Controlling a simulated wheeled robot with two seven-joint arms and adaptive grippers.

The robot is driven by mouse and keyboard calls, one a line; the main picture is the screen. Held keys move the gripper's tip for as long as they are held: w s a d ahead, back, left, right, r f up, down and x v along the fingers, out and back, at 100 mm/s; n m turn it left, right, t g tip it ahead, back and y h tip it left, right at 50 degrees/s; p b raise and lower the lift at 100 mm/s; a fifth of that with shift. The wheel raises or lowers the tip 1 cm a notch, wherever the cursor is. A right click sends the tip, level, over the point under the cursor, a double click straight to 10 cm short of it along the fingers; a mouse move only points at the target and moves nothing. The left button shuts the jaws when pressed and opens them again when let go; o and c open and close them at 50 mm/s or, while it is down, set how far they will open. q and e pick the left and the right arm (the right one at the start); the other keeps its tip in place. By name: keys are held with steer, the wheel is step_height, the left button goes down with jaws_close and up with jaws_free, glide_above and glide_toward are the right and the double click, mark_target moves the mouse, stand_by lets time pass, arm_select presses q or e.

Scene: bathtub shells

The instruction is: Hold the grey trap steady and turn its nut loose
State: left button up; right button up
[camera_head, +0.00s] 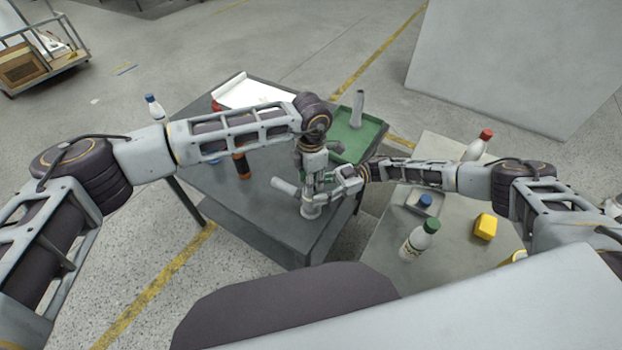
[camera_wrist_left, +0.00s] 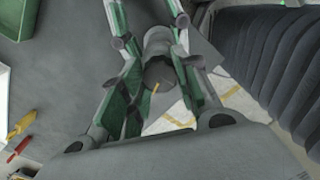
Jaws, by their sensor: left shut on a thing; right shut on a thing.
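The grey trap (camera_head: 284,186) is at the front right part of the dark table, with its round lower end (camera_head: 311,211) near the table top. My left gripper (camera_head: 313,188) points down from above and is shut on the trap. In the left wrist view the trap (camera_wrist_left: 158,42) sits between the two green-lined fingers (camera_wrist_left: 155,70). My right gripper (camera_head: 340,186) reaches in from the right and is shut at the trap, close beside the left one.
A green tray (camera_head: 372,145) with a grey piece (camera_head: 358,108), a white tray (camera_head: 250,92) and an orange-and-black object (camera_head: 241,162) are on the dark table. The right-hand table holds a green-capped bottle (camera_head: 418,240), a yellow block (camera_head: 484,226) and a red-capped bottle (camera_head: 478,147).

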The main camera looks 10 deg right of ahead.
steer(key=shift+f, duration=0.1)
arm_select(q)
steer(key=o, duration=1.1)
steer(key=shift+c, duration=0.2)
steer(key=shift+r, duration=0.2)
step_height(320, 180, up, 12)
steer(key=shift+f, duration=0.15)
arm_select(e)
steer(key=o, duration=1.2)
